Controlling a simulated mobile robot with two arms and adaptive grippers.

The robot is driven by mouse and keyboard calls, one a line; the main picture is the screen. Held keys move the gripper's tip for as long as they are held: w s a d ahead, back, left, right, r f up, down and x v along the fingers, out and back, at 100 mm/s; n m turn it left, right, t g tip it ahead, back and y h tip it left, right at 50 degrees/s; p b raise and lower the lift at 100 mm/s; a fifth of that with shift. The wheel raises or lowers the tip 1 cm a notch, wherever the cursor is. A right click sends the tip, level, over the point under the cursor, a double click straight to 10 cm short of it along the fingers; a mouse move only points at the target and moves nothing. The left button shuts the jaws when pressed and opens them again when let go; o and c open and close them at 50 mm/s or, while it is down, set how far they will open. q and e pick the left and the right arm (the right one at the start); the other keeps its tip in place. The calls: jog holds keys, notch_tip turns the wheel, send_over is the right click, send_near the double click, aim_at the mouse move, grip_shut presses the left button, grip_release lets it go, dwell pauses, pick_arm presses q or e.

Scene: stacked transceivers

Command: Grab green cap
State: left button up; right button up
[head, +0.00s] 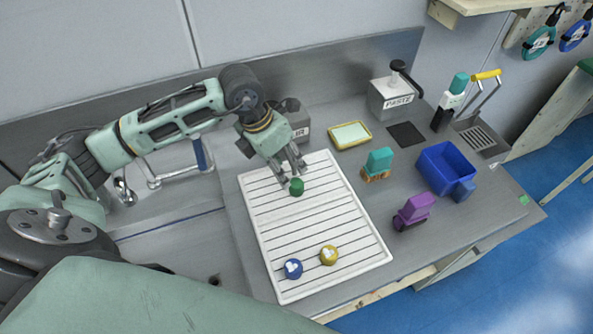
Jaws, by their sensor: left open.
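The green cap (297,187) rests on the upper part of the white slatted tray (376,250). My left gripper (291,176) is open and points down at the green cap, with its fingertips just above or beside it. I cannot tell whether the fingers touch the cap. A blue cap (292,269) and a yellow cap (329,255) lie near the front of the same tray. My right gripper does not show.
A grey box (297,117) stands behind my left gripper. A yellow-rimmed tray (351,135), a teal-topped brush (379,162), a purple-topped brush (415,209) and a blue bin (446,168) stand to the right. The sink lies left of the slatted tray.

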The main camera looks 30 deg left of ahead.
aim_at(292, 181)
pick_arm(q)
jog(key=shift+x, duration=0.9)
jog(key=p+x, duration=0.3)
jog(key=x, duration=0.2)
jog(key=shift+d+f, duration=0.1)
jog(key=shift+f, duration=0.05)
jog(key=shift+w+f, duration=0.1)
jog(key=shift+f, duration=0.15)
jog(key=c, duration=0.5)
grip_shut()
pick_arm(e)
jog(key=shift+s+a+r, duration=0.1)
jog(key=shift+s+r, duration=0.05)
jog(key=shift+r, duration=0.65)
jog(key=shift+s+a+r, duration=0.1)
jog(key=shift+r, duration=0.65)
